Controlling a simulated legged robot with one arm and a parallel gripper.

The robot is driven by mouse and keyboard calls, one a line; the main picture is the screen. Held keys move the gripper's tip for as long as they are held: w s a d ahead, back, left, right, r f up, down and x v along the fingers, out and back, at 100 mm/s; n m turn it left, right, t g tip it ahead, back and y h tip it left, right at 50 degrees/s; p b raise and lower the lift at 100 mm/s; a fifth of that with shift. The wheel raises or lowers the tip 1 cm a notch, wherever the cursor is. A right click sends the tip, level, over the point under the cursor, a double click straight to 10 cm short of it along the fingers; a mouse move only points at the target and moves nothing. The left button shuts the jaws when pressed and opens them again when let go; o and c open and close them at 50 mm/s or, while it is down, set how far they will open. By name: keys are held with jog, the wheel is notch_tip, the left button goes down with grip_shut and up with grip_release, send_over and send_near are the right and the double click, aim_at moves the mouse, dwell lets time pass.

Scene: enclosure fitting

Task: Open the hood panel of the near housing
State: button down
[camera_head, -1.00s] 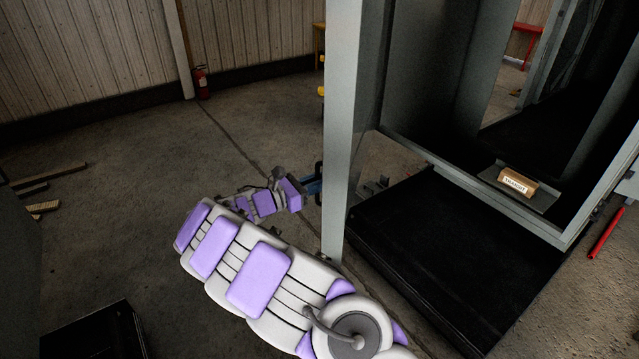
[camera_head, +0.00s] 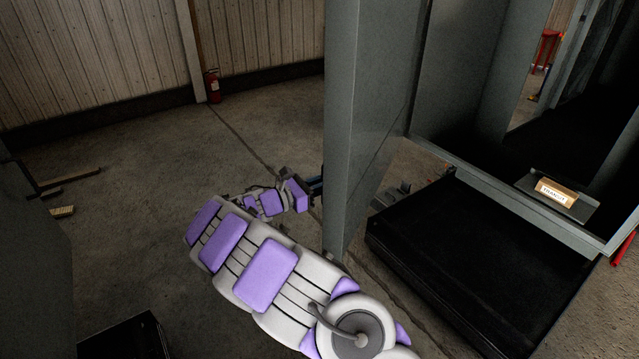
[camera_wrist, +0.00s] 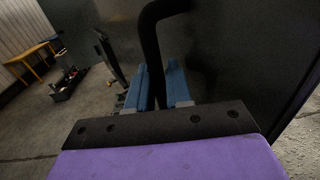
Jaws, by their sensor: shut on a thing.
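The hood panel (camera_head: 372,110) is a tall grey door of the near housing (camera_head: 510,205). It stands swung out from the frame, with the housing's dark interior showing to its right. In the wrist view the panel (camera_wrist: 235,55) is a dark sheet with a black bar handle (camera_wrist: 152,50) on it. My gripper (camera_wrist: 160,88) has blue fingers on both sides of the handle's lower part and is shut on it. In the head view my gripper (camera_head: 316,186) meets the panel's left side, and the panel hides the fingertips in part.
A box labelled TRANSIT (camera_head: 556,192) sits on a ledge inside the housing. A black base (camera_head: 470,260) lies below it. A fire extinguisher (camera_head: 213,86) stands by the back wall. Wood pieces (camera_head: 65,182) lie at left.

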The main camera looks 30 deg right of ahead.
jog(key=c, duration=1.2)
grip_release()
jog(key=shift+w, duration=0.25)
jog(key=shift+s, duration=0.1)
jog(key=shift+a, duration=0.1)
jog(key=a+b, duration=0.2)
jog(key=a, duration=1.5)
jog(key=shift+a+f, duration=0.1)
jog(key=shift+a, duration=0.05)
